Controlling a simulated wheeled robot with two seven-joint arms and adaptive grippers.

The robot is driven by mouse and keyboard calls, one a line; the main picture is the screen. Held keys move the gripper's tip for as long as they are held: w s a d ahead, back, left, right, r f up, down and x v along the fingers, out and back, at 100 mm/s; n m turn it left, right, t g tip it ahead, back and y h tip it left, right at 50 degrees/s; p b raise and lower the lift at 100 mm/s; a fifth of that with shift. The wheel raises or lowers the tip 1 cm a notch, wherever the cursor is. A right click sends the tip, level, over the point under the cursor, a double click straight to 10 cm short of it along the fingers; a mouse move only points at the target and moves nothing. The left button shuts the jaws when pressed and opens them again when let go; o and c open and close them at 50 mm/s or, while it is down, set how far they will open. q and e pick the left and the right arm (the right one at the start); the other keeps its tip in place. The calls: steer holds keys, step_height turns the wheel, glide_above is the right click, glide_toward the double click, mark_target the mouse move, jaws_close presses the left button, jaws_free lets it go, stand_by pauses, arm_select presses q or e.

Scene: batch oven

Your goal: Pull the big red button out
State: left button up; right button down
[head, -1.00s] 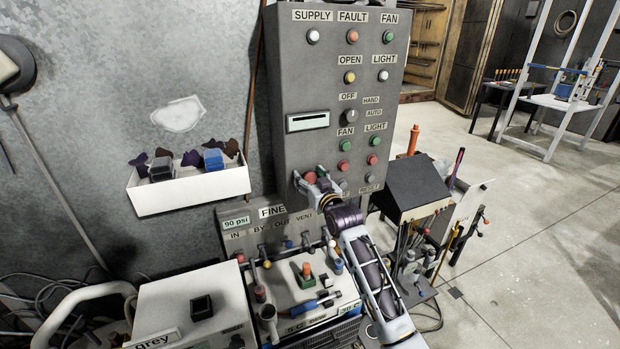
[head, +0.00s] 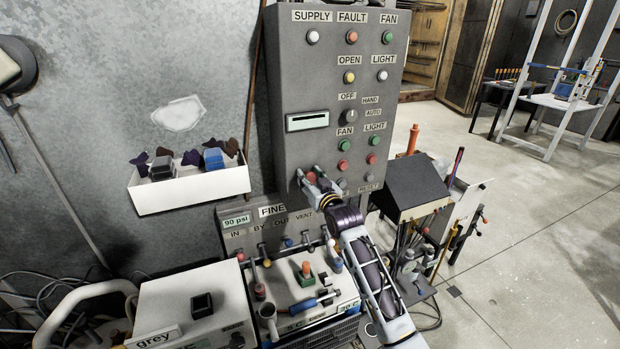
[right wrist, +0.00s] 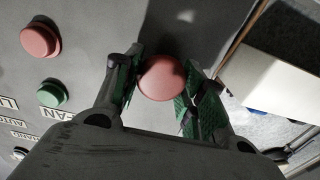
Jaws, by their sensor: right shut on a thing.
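The big red button (right wrist: 162,78) sits between my right gripper's fingers in the right wrist view, near the lower edge of the grey control panel (head: 292,88). It also shows in the head view (head: 311,177), partly hidden by the gripper. My right gripper (head: 312,180) is shut on the button, with a green-padded finger on each side of its cap. I cannot tell from these frames how far the button stands out from the panel. My left gripper is not in view.
Smaller red and green buttons (right wrist: 40,40) sit beside the big one on the panel. A white bin (head: 190,192) is on the wall at left. Below stands a bench with valves, a mug and a box marked grey (head: 190,305).

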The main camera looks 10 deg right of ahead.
steer(key=shift+s, duration=0.45)
steer(key=shift+w+f, duration=0.1)
steer(key=c, duration=0.8)
jaws_free()
steer(key=shift+d, duration=0.1)
steer(key=s, duration=0.4)
steer(key=s+d, duration=0.1)
steer(key=s, duration=0.3)
steer(key=s+d, duration=0.1)
steer(key=s, duration=0.3)
steer(key=shift+d, duration=0.15)
